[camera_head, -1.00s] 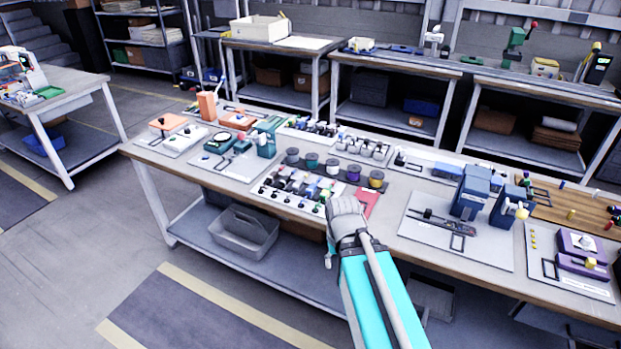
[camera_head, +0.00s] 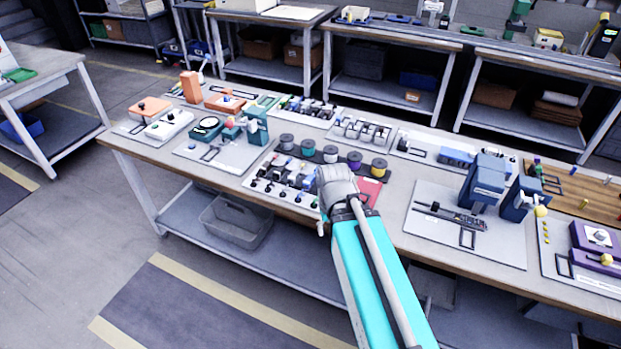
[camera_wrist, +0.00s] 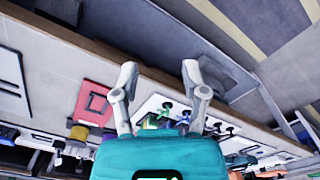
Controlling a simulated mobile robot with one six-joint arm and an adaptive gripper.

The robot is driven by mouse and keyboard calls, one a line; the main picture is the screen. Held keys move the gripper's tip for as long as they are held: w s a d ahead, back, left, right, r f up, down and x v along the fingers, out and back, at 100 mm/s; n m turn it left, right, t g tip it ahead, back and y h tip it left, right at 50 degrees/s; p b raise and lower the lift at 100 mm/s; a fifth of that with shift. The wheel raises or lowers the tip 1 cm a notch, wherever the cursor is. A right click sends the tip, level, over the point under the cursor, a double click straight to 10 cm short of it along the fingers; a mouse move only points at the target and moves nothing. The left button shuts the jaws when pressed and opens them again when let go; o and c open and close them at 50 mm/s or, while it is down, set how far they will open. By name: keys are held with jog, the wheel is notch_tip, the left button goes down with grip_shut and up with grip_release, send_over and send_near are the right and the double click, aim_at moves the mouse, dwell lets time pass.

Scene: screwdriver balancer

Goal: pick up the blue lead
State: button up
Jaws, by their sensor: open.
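My gripper (camera_wrist: 158,74) shows in the wrist view with its two grey fingers spread and nothing between the tips. In the head view my gripper (camera_head: 335,190) is over the front edge of the main bench, at the right end of a white board (camera_head: 262,190) with several small leads or plugs. Part of this board shows between and beside the fingers in the wrist view, with small green, blue and black pieces close to the teal gripper body. I cannot single out the blue lead for certain; my gripper and arm hide part of the board.
A red plate (camera_head: 369,190) lies just right of my gripper. Several coloured spools (camera_head: 331,153) stand behind the board. A grey panel with blue blocks (camera_head: 487,187) is farther right. A grey bin (camera_head: 237,222) sits on the shelf below. The floor in front is clear.

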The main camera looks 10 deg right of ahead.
jog(key=shift+o, duration=1.2)
jog(key=n+t+h+p, duration=0.2)
jog(key=n+t+p, duration=0.1)
jog(key=n, duration=2.4)
send_near(310, 180)
notch_tip(310, 180, up, 3)
jog(key=s, duration=0.3)
jog(key=shift+w+a+n+t+h, duration=0.4)
jog(key=shift+w+a+n, duration=0.25)
jog(key=shift+n, duration=0.25)
jog(key=b+x, duration=0.7)
jog(key=x, duration=0.1)
jog(key=shift+f+b, duration=0.3)
